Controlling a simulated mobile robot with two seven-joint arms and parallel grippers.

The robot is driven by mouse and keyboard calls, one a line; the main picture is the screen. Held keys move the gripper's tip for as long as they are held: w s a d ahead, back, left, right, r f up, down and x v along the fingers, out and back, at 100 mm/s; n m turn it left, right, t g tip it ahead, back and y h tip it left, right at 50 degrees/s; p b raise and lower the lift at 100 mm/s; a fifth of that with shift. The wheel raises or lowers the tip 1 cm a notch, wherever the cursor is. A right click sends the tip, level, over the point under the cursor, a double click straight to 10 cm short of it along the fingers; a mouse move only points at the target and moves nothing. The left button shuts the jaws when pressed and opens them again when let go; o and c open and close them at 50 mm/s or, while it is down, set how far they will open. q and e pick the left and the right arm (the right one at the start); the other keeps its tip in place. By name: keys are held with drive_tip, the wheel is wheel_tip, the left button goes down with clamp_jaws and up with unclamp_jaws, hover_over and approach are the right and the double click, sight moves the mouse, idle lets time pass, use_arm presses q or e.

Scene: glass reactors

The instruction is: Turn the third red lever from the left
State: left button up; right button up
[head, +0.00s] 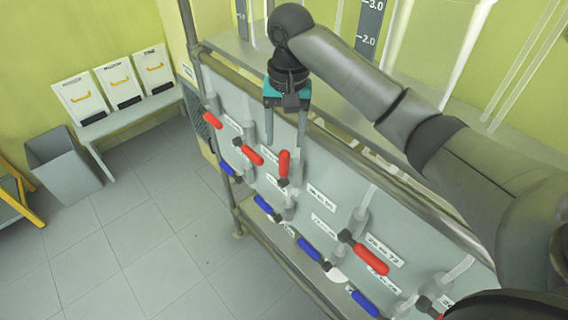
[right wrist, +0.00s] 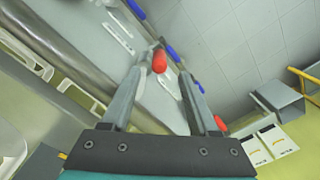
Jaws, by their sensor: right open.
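The third red lever from the left (head: 284,163) is on the grey panel, its handle pointing up from a black pivot. The second red lever (head: 252,155) beside it slants down to the right. My right gripper (head: 284,142) is open, pointing down, its fingertips to either side of the top of the third lever in the head view. In the right wrist view a red lever (right wrist: 160,61) shows between the fingertips of my right gripper (right wrist: 164,63); I cannot tell whether they touch it. My left gripper is not in view.
More red levers stand left (head: 213,120) and right (head: 370,258) on the panel, with blue levers (head: 308,249) below. A metal rail (head: 345,158) runs along the panel's top, with glass vessels (head: 437,40) behind. A grey bin (head: 63,165) stands on the open floor at left.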

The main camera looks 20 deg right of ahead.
sight(283, 163)
wheel_tip(283, 163, down, 9)
drive_tip(key=shift+w+a+f+p, duration=0.1)
drive_tip(key=shift+w+f+p, duration=0.05)
drive_tip(key=shift+p, duration=0.2)
drive_tip(key=shift+c, duration=0.3)
clamp_jaws()
idle(1.0)
